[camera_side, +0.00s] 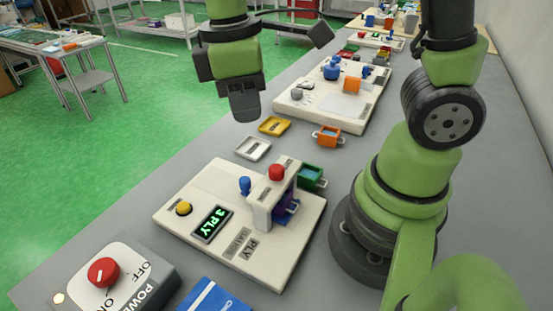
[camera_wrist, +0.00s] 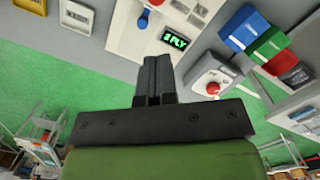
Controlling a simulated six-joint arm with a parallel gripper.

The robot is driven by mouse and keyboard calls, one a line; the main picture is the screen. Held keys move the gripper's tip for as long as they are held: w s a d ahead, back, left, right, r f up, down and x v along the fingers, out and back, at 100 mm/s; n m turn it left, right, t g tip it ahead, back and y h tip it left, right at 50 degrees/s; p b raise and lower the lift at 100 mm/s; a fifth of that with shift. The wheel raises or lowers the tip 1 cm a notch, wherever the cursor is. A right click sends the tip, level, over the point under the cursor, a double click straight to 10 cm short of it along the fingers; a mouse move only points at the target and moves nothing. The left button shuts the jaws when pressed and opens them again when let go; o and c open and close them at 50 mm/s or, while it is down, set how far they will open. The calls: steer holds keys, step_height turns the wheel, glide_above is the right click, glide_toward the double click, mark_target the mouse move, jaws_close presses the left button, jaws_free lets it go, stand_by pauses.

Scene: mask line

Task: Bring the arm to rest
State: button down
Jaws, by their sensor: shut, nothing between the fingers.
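My gripper (camera_side: 246,108) is shut and empty, held in the air above the left edge of the grey bench (camera_side: 130,211). In the wrist view my gripper (camera_wrist: 157,63) has its two dark fingers together with nothing between them. My green arm rises from its dark base at the right in the side view. The cream machine (camera_side: 190,208) with the lit "3 PLY" display (camera_side: 212,222) stands in front of my gripper, apart from it. It also shows in the wrist view (camera_wrist: 127,42).
A red-knob power box (camera_side: 133,262) sits at the front left. White (camera_side: 254,148), yellow (camera_side: 274,126), orange (camera_side: 328,137) and green (camera_side: 311,177) trays lie on the bench near the machines. A second cream machine (camera_side: 340,105) stands behind. Green floor is open at the left.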

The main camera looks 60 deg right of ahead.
steer(key=shift+r, duration=0.7)
steer(key=s+d+r+m+t+y, duration=0.2)
steer(key=s+r+m+t, duration=0.6)
steer(key=m, duration=0.3)
steer(key=shift+d+m+y, duration=0.4)
